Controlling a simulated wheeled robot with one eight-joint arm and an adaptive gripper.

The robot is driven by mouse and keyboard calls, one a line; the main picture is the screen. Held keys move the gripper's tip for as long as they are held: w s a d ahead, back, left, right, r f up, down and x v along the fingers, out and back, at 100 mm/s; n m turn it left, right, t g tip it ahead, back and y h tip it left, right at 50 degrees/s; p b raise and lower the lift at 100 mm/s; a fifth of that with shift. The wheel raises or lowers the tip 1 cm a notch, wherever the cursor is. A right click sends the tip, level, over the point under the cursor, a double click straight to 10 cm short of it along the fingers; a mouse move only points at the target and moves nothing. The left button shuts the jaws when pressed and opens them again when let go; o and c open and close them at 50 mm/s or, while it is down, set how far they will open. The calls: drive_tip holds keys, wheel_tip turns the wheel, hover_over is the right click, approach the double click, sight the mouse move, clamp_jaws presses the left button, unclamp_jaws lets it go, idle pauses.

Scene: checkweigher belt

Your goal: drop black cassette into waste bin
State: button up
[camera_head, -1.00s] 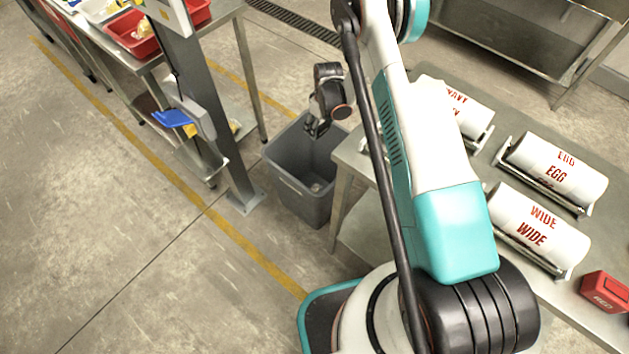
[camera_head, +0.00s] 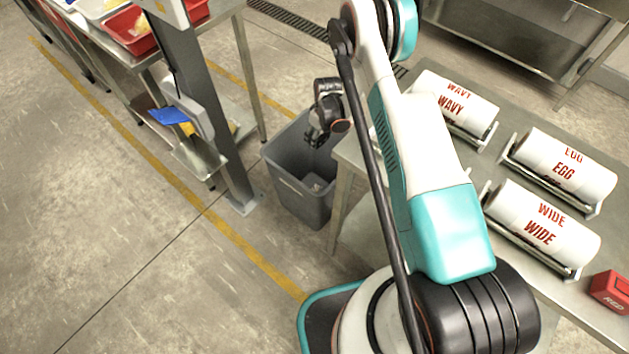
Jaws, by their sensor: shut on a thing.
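The grey waste bin (camera_head: 305,208) stands upright on the floor, its open top facing up, beside the metal table. My gripper (camera_head: 317,140) hangs over the back right part of the bin's opening, pointing down. It is small and dark in this view. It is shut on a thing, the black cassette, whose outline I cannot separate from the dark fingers. A small pale thing shows inside the bin; I cannot tell what it is.
White rolls labelled WAVY (camera_head: 455,105), EGG (camera_head: 565,170) and WIDE (camera_head: 540,228) lie in holders on the right table, with a red box (camera_head: 610,290) at its edge. A grey post (camera_head: 225,130) stands left of the bin. Open floor lies at lower left.

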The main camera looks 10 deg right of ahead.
drive_tip(key=o, duration=1.2)
drive_tip(key=shift+r, duration=0.1)
wheel_tip(320, 180, up, 12)
drive_tip(key=s, duration=0.1)
drive_tip(key=shift+d, duration=0.4)
drive_tip(key=shift+s, duration=0.1)
